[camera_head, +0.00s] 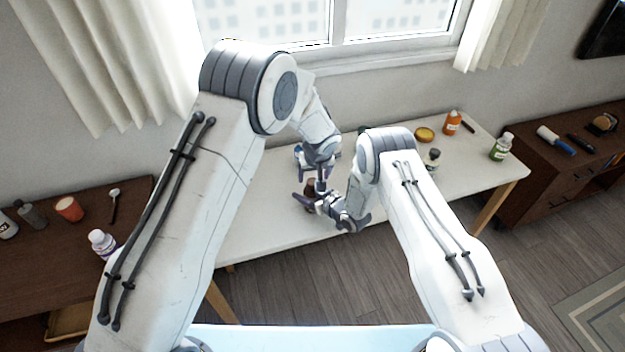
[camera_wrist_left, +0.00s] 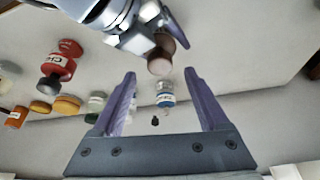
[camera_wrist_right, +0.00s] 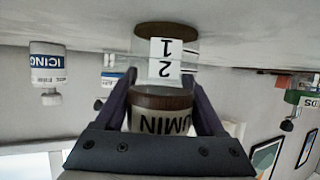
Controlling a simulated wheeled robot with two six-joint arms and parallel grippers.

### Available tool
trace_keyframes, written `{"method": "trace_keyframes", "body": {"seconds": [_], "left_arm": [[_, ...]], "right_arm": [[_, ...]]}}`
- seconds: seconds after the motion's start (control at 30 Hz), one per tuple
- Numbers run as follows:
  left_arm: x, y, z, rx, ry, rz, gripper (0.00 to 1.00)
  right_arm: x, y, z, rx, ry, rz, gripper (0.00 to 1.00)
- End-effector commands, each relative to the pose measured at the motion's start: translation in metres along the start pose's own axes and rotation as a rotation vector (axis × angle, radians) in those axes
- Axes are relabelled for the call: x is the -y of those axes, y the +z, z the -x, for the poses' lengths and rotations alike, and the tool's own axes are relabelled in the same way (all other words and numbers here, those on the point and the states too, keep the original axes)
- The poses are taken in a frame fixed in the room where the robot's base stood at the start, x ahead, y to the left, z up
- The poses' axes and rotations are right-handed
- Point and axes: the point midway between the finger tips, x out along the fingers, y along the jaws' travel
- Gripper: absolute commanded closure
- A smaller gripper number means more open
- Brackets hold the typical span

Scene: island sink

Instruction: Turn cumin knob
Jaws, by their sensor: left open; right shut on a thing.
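The cumin jar (camera_wrist_right: 160,120) shows upside down in the right wrist view, with a partly visible "CUMIN" label, a brown band, a clear part labelled 1 and 2 and a brown disc at its far end. My right gripper (camera_wrist_right: 164,82) is shut on its labelled part. In the head view the jar (camera_head: 311,186) is small and dark, mostly hidden between my arms. My left gripper (camera_wrist_left: 160,74) is open, its fingertips close to a brown round part of the jar (camera_wrist_left: 160,62). I cannot tell whether they touch it.
A blue-and-white jar (camera_wrist_left: 165,92) shows between my left fingers, farther off. An icing bottle (camera_wrist_right: 48,68) stands apart. On the white table (camera_head: 262,222) are an orange bottle (camera_head: 452,122) and a green-and-white bottle (camera_head: 501,147). The table's front left is clear. My forearms are close together.

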Motion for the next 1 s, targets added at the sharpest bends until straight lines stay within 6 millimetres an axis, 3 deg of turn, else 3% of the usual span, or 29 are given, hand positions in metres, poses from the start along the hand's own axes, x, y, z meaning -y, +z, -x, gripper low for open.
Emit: {"method": "trace_keyframes", "body": {"seconds": [0.2,0.6,0.67,0.8,0.83,1.0], "left_arm": [[0.0,0.0,-0.03,0.001,0.0,0.001,0.23],[0.0,0.0,-0.038,-0.001,0.001,0.0,0.23],[0.0,0.0,-0.038,-0.001,0.001,0.0,0.42],[0.0,0.0,-0.037,-0.001,0.001,0.0,0.96],[0.0,0.0,-0.037,-0.001,0.001,0.0,1.0],[0.0,0.0,-0.037,0.001,0.011,-0.023,1.0]], "right_arm": [[0.0,-0.001,0.0,-0.001,0.0,0.0,0.91],[0.0,-0.001,0.0,-0.001,0.0,0.0,0.91],[0.0,-0.001,0.0,-0.001,0.0,0.0,0.91],[0.0,-0.001,0.0,-0.001,0.0,0.0,0.91],[0.0,-0.001,0.0,-0.001,0.0,0.0,0.91],[0.0,-0.001,0.0,-0.001,0.0,0.0,0.91]]}}
